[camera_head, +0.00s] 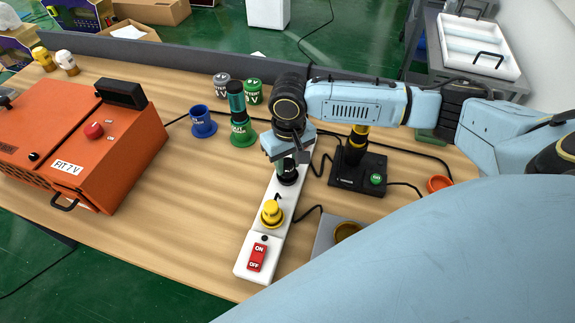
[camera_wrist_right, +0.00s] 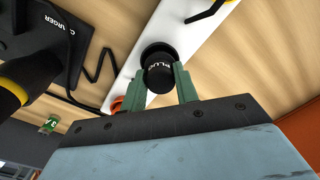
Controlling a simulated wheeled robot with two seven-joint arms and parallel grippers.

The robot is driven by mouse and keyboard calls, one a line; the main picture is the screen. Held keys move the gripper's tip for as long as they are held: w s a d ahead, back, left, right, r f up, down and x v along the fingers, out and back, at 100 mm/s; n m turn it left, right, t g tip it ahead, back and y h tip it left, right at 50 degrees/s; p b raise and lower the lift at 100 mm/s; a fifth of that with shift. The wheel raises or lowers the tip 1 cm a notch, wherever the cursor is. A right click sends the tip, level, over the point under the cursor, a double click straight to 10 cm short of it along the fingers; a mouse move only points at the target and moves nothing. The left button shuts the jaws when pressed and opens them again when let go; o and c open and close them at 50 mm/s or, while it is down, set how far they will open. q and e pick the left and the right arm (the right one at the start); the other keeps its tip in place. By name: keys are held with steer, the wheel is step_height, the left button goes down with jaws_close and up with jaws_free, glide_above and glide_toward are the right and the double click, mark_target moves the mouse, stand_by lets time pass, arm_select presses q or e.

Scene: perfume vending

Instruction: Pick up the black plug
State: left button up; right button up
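The black plug (camera_head: 288,175) sits on the white power strip (camera_head: 262,238), at its far part. My right gripper (camera_head: 287,158) is directly over it, pointing down, and partly hides it in the head view. In the right wrist view the plug (camera_wrist_right: 159,72) shows its labelled round top between the two green fingertips of my right gripper (camera_wrist_right: 160,78). The fingers stand close on either side of it; whether they press on it I cannot tell. The plug looks seated on the strip (camera_wrist_right: 135,50). My left gripper is not in view.
A yellow plug (camera_head: 271,212) and a red ON/OFF switch (camera_head: 257,257) are nearer on the strip. A black charger (camera_head: 357,175) stands right. Black cables cross the table.

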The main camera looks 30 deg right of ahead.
mark_target(288, 162)
steer(key=shift+f, duration=0.1)
steer(key=c, duration=0.4)
step_height(288, 162, up, 10)
steer(key=shift+r+p, duration=0.1)
steer(key=shift+p, duration=0.4)
steer(key=o, duration=0.5)
steer(key=c, duration=0.5)
